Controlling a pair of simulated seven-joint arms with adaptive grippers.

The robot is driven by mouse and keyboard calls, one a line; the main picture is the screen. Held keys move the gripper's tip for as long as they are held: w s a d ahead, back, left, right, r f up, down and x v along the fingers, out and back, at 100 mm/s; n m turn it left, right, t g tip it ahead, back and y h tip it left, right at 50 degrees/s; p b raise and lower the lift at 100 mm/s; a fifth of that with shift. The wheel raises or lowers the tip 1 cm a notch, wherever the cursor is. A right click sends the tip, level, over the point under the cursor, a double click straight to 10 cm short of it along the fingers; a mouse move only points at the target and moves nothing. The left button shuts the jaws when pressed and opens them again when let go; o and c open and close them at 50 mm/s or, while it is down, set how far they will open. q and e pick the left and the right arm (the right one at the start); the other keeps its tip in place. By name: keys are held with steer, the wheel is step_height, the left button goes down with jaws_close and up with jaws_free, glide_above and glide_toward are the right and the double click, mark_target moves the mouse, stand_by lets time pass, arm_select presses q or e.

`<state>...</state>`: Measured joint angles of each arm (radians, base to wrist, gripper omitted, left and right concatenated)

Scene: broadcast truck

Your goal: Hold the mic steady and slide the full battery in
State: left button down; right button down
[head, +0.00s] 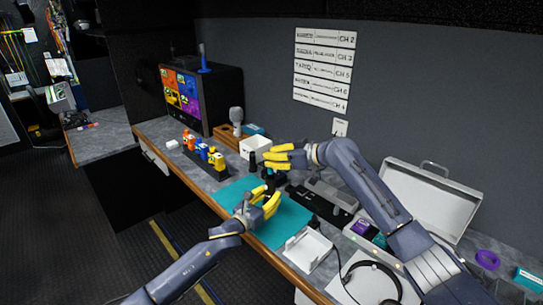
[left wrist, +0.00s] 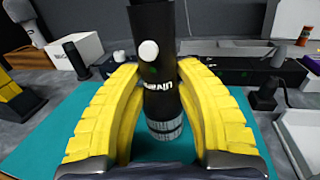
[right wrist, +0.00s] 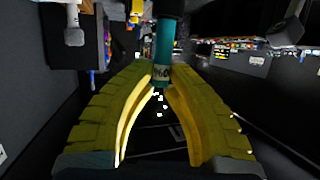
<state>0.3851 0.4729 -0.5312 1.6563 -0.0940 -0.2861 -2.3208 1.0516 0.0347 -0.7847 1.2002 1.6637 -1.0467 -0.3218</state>
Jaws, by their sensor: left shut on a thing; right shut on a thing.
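The black mic (left wrist: 155,45), with a white round button and a ribbed grey lower end, stands roughly upright over the teal mat (head: 290,231). My left gripper (head: 266,201) is shut on the mic, its yellow fingers on both sides in the left wrist view (left wrist: 160,78). My right gripper (head: 266,160) is above the left one. In the right wrist view (right wrist: 160,78) it is shut on a teal battery (right wrist: 165,42) with a pale label band. The battery's far end meets a dark shape at the top edge; I cannot tell whether it touches the mic.
A white tray (head: 308,250) lies at the mat's right end. A white box (head: 255,147) and a grey-headed mic (head: 237,118) stand behind. A headset (head: 372,282) and an open case (head: 430,200) are at right.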

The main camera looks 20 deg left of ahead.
arm_select(q)
steer(key=shift+f, duration=0.25)
arm_select(e)
steer(key=shift+f, duration=0.95)
steer(key=c, duration=1.3)
jaws_free()
steer(key=shift+c, duration=0.2)
steer(key=v, duration=1.2)
arm_select(q)
steer(key=c, duration=1.1)
jaws_free()
steer(key=shift+o, duration=1.3)
steer(key=shift+r, duration=0.15)
